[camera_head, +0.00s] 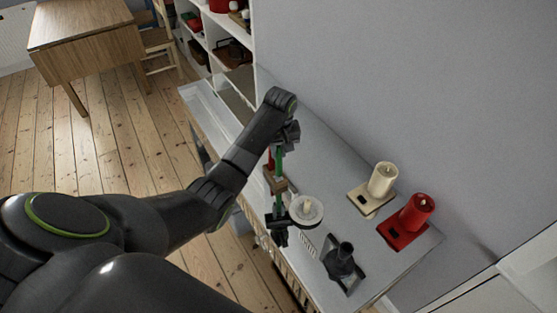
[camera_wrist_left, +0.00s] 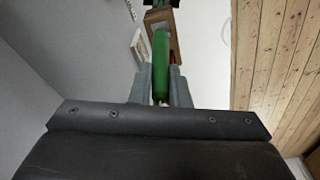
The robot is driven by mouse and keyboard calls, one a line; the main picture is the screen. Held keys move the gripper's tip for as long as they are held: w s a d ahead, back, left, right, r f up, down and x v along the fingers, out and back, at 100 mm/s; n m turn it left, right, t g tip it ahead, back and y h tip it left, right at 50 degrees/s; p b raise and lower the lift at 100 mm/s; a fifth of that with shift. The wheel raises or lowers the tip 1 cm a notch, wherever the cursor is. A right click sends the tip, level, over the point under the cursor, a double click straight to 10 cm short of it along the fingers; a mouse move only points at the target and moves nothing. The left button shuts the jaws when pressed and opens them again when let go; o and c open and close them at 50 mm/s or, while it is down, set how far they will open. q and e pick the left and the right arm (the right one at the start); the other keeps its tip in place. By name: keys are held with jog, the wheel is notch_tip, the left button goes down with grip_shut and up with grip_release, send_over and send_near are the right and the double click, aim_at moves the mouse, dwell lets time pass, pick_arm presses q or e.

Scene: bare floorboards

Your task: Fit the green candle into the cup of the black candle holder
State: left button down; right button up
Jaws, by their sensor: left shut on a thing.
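The green candle (camera_head: 279,164) is a slim green stick held in my left gripper (camera_head: 284,143), above the white cabinet top. In the left wrist view, the candle (camera_wrist_left: 160,62) stands out from between the two grey fingers of the left gripper (camera_wrist_left: 161,84), which are shut on it. The black candle holder (camera_head: 341,266), with a dark upright cup on a flat base, stands near the front end of the cabinet top. It is apart from the candle, to its lower right. My right gripper is not in view.
A white dish with a pale candle (camera_head: 306,209) stands between the green candle and the holder. A brown block (camera_head: 275,180) and a dark, unclear object (camera_head: 279,229) are near the green candle.

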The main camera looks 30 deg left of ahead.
pick_arm(q)
notch_tip(320, 180, up, 5)
jog(key=shift+f+b, duration=0.2)
jog(key=shift+b, duration=0.25)
jog(key=shift+r, duration=0.15)
notch_tip(320, 180, down, 2)
jog(key=b, duration=0.3)
jog(key=shift+f, duration=0.2)
jog(key=shift+r, duration=0.15)
